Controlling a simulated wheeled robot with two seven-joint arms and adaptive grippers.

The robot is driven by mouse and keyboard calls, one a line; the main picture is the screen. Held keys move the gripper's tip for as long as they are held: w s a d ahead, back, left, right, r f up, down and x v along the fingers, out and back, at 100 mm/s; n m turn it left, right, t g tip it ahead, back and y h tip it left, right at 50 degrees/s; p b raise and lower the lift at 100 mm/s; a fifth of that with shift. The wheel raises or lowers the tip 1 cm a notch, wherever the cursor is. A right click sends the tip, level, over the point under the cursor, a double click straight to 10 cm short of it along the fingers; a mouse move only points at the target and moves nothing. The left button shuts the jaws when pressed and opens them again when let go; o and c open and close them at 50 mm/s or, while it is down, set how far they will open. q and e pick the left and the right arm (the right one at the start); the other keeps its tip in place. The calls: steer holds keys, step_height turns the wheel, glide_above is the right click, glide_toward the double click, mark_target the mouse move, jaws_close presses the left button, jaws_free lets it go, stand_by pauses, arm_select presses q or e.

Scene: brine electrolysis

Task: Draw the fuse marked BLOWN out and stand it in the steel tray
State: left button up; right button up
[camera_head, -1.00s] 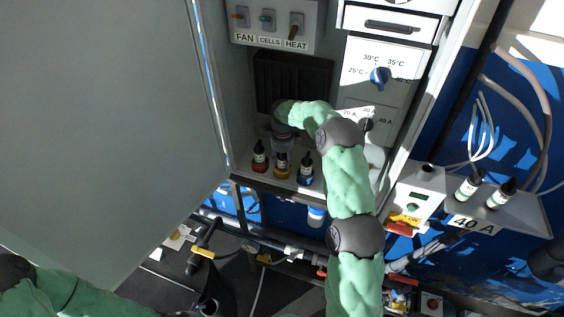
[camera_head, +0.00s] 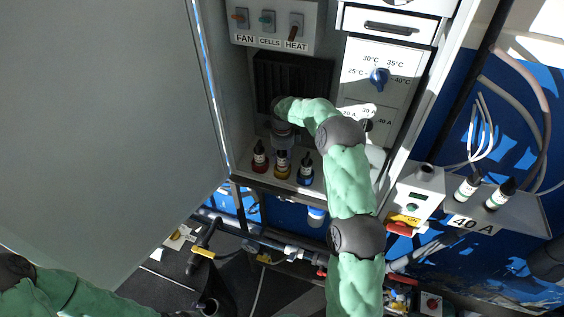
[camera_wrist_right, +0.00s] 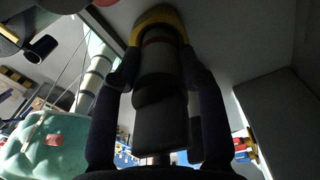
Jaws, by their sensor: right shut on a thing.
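Three small fuses with black caps and white labels stand in a row on the cabinet floor in the head view: a red-based one (camera_head: 260,157), a yellow-based one (camera_head: 282,169) and a blue-based one (camera_head: 306,169). My right gripper (camera_head: 282,146) reaches down to the middle one. In the right wrist view my right gripper (camera_wrist_right: 158,75) is shut around a dark-capped, grey-bodied fuse (camera_wrist_right: 160,95) with a yellow ring at its far end. I cannot read BLOWN on any label. I cannot make out the steel tray for certain. My left gripper is out of view.
The open cabinet door (camera_head: 110,120) fills the left. A switch panel (camera_head: 275,22) and a blue dial (camera_head: 379,77) are above. The cabinet's side wall (camera_head: 440,90) stands between.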

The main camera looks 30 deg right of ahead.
steer(key=shift+r, duration=0.45)
steer(key=shift+r+p, duration=0.8)
steer(key=shift+r, duration=1.3)
steer(key=shift+f, duration=0.1)
